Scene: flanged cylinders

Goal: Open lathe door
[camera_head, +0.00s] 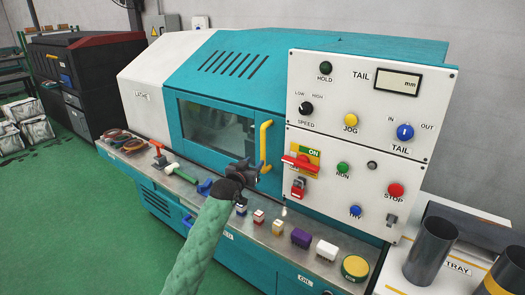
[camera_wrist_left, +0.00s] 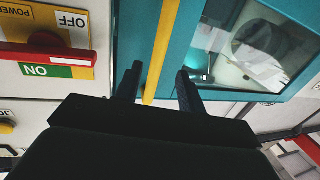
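The lathe door (camera_head: 185,110) is a teal panel with a dark window (camera_head: 215,128) on the front of the lathe, and it looks closed. A yellow vertical handle (camera_head: 266,143) runs along the door's right side. My left gripper (camera_head: 262,168) is at the handle's lower end in the head view. In the left wrist view, its two dark fingers (camera_wrist_left: 158,84) are apart, with the yellow handle (camera_wrist_left: 163,45) showing between them. A gap is visible on each side of the handle, so the fingers do not grip it. My right gripper is not in view.
A control panel (camera_head: 340,185) with a red power switch (camera_head: 300,163) and several buttons is just right of the handle. Small blocks, including a purple one (camera_head: 301,238), and a green-handled hammer (camera_head: 181,173) lie on the ledge below. Dark cylinders (camera_head: 431,250) stand at the right.

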